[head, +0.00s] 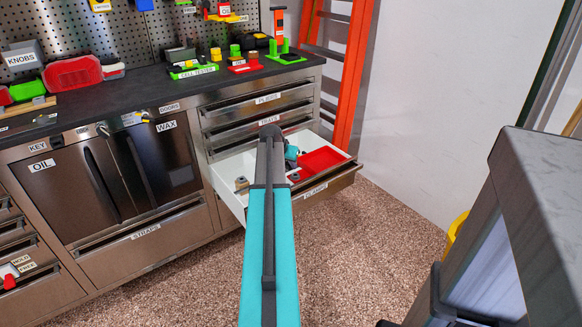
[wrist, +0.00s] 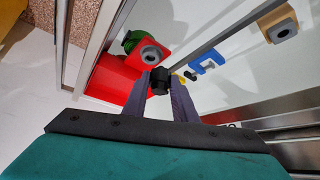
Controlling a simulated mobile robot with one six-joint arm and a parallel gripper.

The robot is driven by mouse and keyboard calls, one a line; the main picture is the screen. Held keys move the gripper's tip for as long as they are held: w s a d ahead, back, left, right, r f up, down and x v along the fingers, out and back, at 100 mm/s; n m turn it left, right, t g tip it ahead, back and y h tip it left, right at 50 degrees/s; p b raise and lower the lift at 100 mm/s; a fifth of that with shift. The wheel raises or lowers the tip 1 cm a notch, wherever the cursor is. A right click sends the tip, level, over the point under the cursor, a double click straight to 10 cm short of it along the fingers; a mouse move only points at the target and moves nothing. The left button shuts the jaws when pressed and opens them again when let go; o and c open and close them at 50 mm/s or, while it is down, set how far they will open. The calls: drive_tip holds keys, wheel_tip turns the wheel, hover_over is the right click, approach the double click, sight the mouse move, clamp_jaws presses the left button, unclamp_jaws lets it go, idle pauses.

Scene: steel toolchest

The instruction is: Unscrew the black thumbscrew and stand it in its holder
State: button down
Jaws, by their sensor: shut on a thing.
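In the wrist view my gripper (wrist: 160,90) is shut on the black thumbscrew (wrist: 159,77), its dark knob held between the two fingertips. The thumbscrew is over the open drawer, close to the edge of a red tray (wrist: 113,82). I cannot tell whether it touches anything below. A grey ring-shaped part (wrist: 152,54) with a green round part (wrist: 131,41) shows just beyond it. I cannot make out which thing is the holder. In the head view my arm hides the fingers and thumbscrew; the red tray (head: 321,160) lies in the drawer's right part.
The white open drawer (head: 225,183) juts from the steel chest. In the wrist view a blue clamp-shaped piece (wrist: 207,63) and a tan block with a grey part (wrist: 279,30) lie to the right. A grey cabinet (head: 545,180) stands at the head view's right.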

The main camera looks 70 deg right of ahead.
drive_tip(key=w+a+r+n+t+y, duration=0.15)
drive_tip(key=w+a+r+n, duration=0.25)
drive_tip(key=w+a, duration=1.25)
drive_tip(key=w+a+r+n+t, duration=0.3)
drive_tip(key=w+a+n, duration=0.2)
drive_tip(key=w+a, duration=1.1)
drive_tip(key=w+a+r+n+y, duration=0.1)
drive_tip(key=w+a+r+n, duration=0.1)
drive_tip(key=a, duration=1.3)
drive_tip(key=w+a+r+n+t+y, duration=0.1)
drive_tip(key=w+a+r+n+y, duration=0.1)
drive_tip(key=a, duration=1.3)
drive_tip(key=w+a+r+n+t+y, duration=0.1)
drive_tip(key=w+a+n, duration=0.4)
drive_tip(key=a, duration=1)
wheel_tip(320, 180, up, 2)
drive_tip(key=shift+w+a+r+y, duration=0.15)
drive_tip(key=shift+w+y, duration=0.35)
drive_tip(key=shift+y, duration=0.15)
drive_tip(key=shift+a+t, duration=0.1)
drive_tip(key=shift+t, duration=0.15)
